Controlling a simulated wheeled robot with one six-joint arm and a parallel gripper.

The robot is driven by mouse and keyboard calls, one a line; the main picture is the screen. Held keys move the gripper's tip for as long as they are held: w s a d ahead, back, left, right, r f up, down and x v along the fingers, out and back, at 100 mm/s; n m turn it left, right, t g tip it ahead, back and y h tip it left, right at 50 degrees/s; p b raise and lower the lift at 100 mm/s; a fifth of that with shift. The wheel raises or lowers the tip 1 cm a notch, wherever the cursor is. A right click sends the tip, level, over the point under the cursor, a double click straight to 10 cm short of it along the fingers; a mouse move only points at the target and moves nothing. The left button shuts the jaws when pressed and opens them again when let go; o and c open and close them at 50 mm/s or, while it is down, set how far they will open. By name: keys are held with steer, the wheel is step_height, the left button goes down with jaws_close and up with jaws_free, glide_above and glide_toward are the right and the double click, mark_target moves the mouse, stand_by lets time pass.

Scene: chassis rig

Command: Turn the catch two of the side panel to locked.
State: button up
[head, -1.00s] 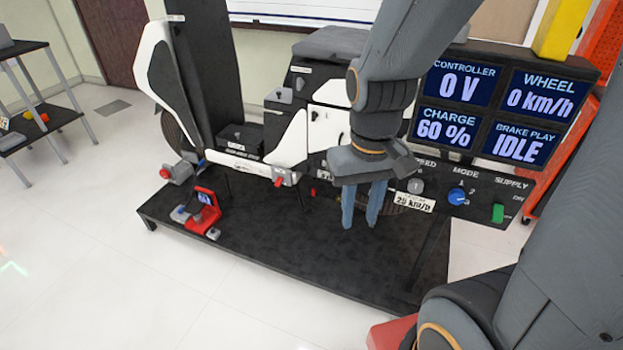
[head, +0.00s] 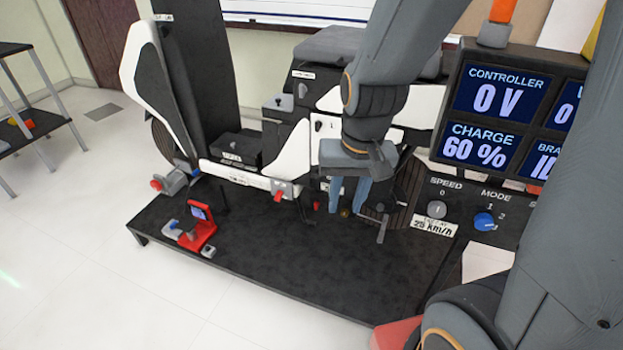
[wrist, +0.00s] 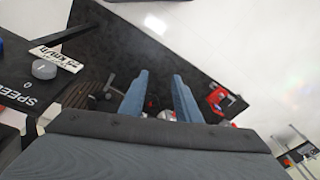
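The white side panel (head: 322,128) of the scooter shows in the head view, just left of my forearm. A small dark catch (head: 318,126) shows on its left part; I cannot tell its number or which way it is turned. Any catch further right is hidden behind my arm. My gripper (head: 348,196) points down in front of the scooter, below and right of that catch. Its two blue fingers are apart with no held object visible. The open fingers also show in the wrist view (wrist: 160,78), above the dark platform.
The control board with a speed knob (head: 437,208), blue mode knob (head: 485,221) and display (head: 500,110) stands close on the right. A pedal crank (head: 382,228) is just right of my fingers. A red stand (head: 200,232) sits on the black platform (head: 270,260), whose front middle is clear.

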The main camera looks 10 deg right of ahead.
steer(key=w+a+f+m+t+b, duration=0.25)
steer(key=w+f+b, duration=0.2)
steer(key=w, duration=0.35)
steer(key=w+a+f+m+t+b, duration=0.2)
steer(key=w+f+m+b, duration=0.15)
steer(key=w+f, duration=0.35)
steer(key=m+t+h+b, duration=0.4)
steer(key=m+t+b, duration=0.2)
steer(key=m+b, duration=0.35)
glide_toward(316, 177)
steer(key=s+a+r, duration=0.2)
steer(key=a, duration=0.3)
steer(key=w+d+f+m+t+h+b, duration=0.1)
steer(key=w+d+f+m+h+b, duration=0.1)
steer(key=w+b, duration=0.1)
steer(key=w+d+f+m+t+h+b, duration=0.1)
steer(key=w+d+f+m+h+b, duration=0.1)
steer(key=w+m+b, duration=0.1)
steer(key=w+d+f+m+t+h+b, duration=0.1)
steer(key=w+d+f+m+h+b, duration=0.1)
steer(key=b, duration=0.3)
steer(key=shift+w+d+f+m, duration=0.15)
steer(key=shift+w+f+m, duration=0.1)
steer(key=shift+w, duration=0.2)
jaws_close()
